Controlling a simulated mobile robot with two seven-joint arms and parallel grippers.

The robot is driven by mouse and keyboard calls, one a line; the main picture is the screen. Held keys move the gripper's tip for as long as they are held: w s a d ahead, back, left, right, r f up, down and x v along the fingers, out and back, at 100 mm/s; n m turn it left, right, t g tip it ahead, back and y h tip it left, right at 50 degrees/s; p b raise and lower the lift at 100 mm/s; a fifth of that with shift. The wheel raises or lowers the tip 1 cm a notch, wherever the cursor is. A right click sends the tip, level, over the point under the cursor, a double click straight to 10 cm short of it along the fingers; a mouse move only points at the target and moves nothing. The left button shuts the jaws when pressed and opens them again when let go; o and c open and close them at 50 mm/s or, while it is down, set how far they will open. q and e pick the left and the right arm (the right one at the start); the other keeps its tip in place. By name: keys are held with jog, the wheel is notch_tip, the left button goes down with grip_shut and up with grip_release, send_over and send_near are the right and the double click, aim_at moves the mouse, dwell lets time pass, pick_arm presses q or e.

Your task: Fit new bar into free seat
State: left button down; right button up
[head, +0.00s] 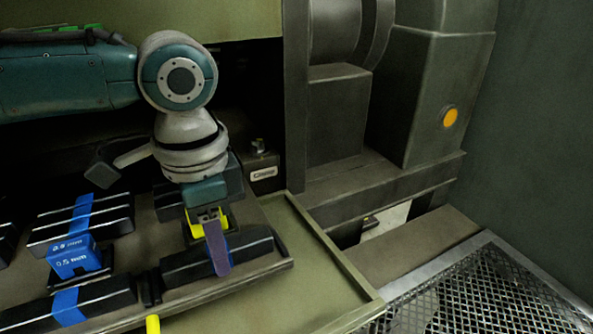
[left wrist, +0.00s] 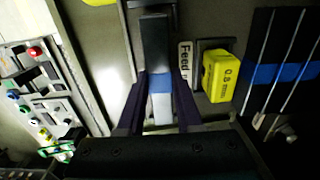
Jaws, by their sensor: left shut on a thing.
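My left gripper (head: 217,250) points down over the right part of the tray in the head view. In the left wrist view its dark purple fingers (left wrist: 160,104) are shut on a narrow dark bar (left wrist: 155,45) with a blue band and a pale lower part. In the head view one finger crosses in front of a black bar (head: 252,247) at the tray's front; I cannot tell there whether this is the held bar. The free seat cannot be made out. My right gripper is not in view.
A blue 0.5 mm block (head: 73,257) stands left, before blue-banded black bars (head: 60,232). A yellow 0.8 mm block (left wrist: 220,75) sits beside a "Feed" label (left wrist: 184,60). The tray's right part (head: 310,265) is bare. Metal mesh (head: 500,290) lies at right.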

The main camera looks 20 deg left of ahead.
pick_arm(q)
jog(key=c, duration=0.5)
grip_release()
jog(key=shift+o, duration=0.3)
jog(key=o, duration=0.3)
jog(key=shift+o, duration=0.2)
jog(key=shift+r, duration=0.1)
notch_tip(320, 180, up, 10)
jog(key=p, duration=1.1)
jog(key=shift+p, duration=0.35)
